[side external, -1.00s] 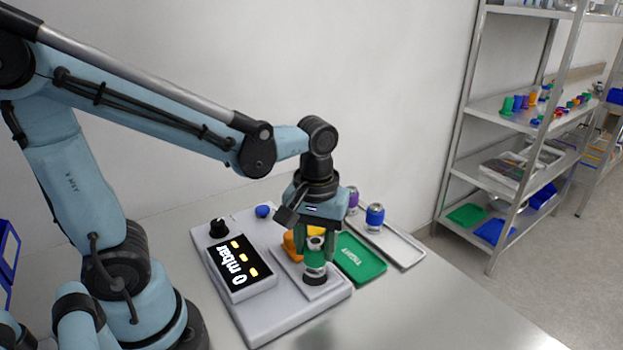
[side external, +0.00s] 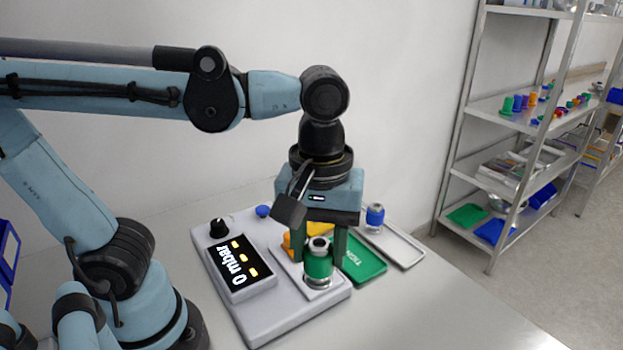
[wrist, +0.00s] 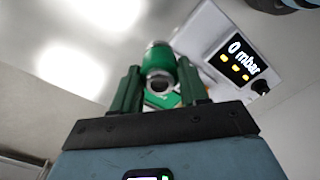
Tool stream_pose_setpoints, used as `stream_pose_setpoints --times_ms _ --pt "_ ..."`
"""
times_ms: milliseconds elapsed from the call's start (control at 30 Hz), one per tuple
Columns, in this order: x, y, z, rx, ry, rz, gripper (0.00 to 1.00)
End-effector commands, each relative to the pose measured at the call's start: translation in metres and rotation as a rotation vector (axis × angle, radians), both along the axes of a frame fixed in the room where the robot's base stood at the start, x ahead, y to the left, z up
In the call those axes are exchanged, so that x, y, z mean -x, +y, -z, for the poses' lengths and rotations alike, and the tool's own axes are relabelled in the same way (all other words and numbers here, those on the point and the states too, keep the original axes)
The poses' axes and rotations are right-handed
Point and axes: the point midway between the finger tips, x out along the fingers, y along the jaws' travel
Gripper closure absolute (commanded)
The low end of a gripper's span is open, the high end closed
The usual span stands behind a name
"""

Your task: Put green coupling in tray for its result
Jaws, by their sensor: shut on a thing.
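The green coupling (side external: 318,266), with metal ends, is upright between the fingers of my gripper (side external: 319,258), which is shut on it. It is over the test seat of the grey device (side external: 262,322); its lower end hides the seat, and I cannot tell the exact gap below it. In the wrist view the coupling (wrist: 160,60) shows between both green fingers (wrist: 158,88). The green tray (side external: 365,262), marked TIGHT, lies just right of the device. The display (side external: 238,267) reads 0 mbar with several orange lights lit.
A grey tray (side external: 408,248) behind the green tray holds a blue coupling (side external: 375,217). A yellow-orange thing (side external: 315,229) is partly hidden behind my gripper. A black knob (side external: 218,228) and blue button (side external: 262,211) are on the device. The table's front right is clear.

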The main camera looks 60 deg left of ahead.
Motion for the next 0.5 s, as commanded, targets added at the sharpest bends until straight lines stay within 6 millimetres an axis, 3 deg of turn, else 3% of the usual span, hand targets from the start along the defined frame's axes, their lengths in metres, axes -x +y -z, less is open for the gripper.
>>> stream_pose_setpoints --times_ms 167,300,500 --pt "-0.048 0.029 0.0 -0.001 -0.001 -0.356 0.97" --pt "-0.089 0.065 0.005 -0.001 -0.001 -0.69 0.97" --pt "-0.129 0.122 0.017 -0.001 -0.001 -1.095 0.97"
